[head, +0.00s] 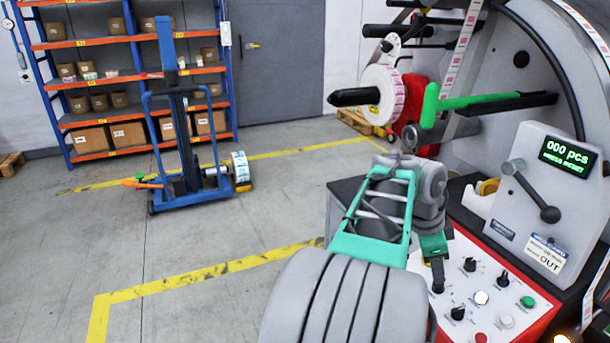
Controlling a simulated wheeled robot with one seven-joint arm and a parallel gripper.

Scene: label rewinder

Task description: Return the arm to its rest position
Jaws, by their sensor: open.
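My arm rises from the bottom middle of the head view, with a grey ribbed sleeve and a teal frame link. It bends at a grey joint, and my gripper (437,280) hangs beyond it, pointing down in front of the red-edged control panel (515,312). The gripper is small and partly hidden by my arm. It is open, and I see nothing held in it. The label rewinder (500,160) stands at the right, with a white label roll (383,95) on its black-tipped spindle. Its display reads "000 pcs".
Knobs and buttons sit close below my gripper. A green bar (480,101) and a crank handle (530,190) stick out from the machine. A blue lift trolley (180,120) with a roll (241,167) stands at left, before shelving (95,85). The floor between is clear.

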